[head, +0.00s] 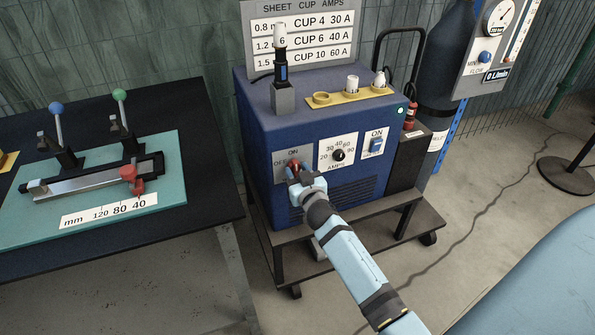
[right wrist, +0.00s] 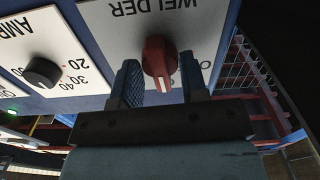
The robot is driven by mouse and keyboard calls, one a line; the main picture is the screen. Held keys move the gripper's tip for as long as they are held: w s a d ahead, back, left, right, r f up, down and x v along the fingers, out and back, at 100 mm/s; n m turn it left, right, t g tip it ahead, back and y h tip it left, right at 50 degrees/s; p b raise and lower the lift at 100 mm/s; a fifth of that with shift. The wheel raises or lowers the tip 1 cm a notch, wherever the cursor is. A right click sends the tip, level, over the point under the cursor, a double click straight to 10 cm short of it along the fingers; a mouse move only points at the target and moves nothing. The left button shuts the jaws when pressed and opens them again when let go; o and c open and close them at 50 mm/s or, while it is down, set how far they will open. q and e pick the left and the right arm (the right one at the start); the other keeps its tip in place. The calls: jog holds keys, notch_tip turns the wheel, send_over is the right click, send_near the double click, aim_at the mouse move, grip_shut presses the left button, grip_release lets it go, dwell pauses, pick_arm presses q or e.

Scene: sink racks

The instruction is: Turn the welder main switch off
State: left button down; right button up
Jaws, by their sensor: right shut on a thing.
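The welder main switch is a red rotary knob (right wrist: 158,60) on a grey plate (right wrist: 110,30) marked WELDER. The plate also shows in the head view (head: 307,153), with ON at the top and OFF at the left. In the right wrist view the lettering is upside down, and the knob's white mark points down, roughly towards the ON side. My right gripper (right wrist: 161,84) is shut on the knob, one finger on each side. In the head view, my right gripper (head: 295,171) covers much of the knob. My left gripper is not in view.
Right of the switch are a black AMPS dial (head: 338,155) and a blue rocker switch (head: 377,147). The blue welder (head: 255,120) stands on a wheeled cart (head: 290,250). A gas cylinder (head: 445,60) is behind it. A bench with a teal board (head: 160,165) is at left.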

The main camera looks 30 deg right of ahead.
aim_at(297, 171)
jog(key=n, duration=0.9)
jog(key=shift+n, duration=0.4)
jog(key=o, duration=0.7)
jog(key=shift+c, duration=0.2)
jog(key=shift+v, duration=2.45)
